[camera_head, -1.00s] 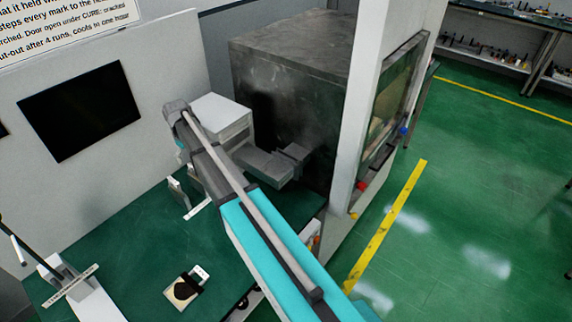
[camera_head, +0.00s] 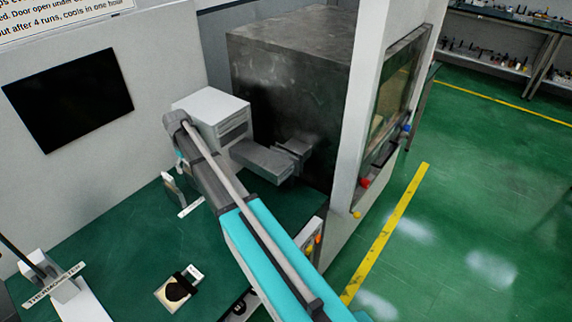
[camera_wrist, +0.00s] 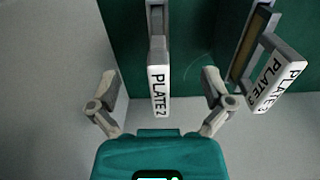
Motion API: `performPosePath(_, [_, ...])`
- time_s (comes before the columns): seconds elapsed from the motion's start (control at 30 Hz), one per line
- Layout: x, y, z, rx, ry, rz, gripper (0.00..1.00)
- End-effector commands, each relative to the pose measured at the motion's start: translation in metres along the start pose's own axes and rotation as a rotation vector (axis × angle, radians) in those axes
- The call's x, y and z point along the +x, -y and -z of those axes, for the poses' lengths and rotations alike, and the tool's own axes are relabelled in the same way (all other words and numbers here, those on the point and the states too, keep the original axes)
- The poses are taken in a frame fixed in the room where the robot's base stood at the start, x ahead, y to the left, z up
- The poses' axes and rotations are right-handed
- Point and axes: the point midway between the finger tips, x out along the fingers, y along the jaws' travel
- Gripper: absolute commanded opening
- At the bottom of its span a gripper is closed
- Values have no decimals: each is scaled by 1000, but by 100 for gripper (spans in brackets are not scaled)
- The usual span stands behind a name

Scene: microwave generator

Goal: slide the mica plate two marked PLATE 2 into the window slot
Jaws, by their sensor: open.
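The plate labelled PLATE 2 (camera_wrist: 159,92) stands at the middle of the wrist view, with its white label end toward me. My gripper (camera_wrist: 160,80) is open, with one finger on each side of that label end and a visible gap on both sides. In the head view, a pale plate end (camera_head: 171,186) shows beside my arm, and my gripper is hidden. The window slot cannot be made out clearly; a grey duct (camera_head: 262,160) with a flange (camera_head: 293,156) runs to the dark oven.
A white box (camera_head: 211,112) joins the duct on the green bench (camera_head: 135,235). The dark oven (camera_head: 290,75) stands behind. A small pale tile with a dark patch (camera_head: 178,289) lies at the front. A white stand (camera_head: 62,285) is at the left.

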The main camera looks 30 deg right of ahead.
Motion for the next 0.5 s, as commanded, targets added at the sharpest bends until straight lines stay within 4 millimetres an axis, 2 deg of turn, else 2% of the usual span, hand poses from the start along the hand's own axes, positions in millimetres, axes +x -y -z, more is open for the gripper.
performPosePath(0.03, [8, 0, 0, 0, 0, 0, 100])
performPosePath(0.2, [15, 0, 0, 0, 0, 0, 100])
performPosePath(0.5, [18, 1, 0, -1, 0, 0, 100])
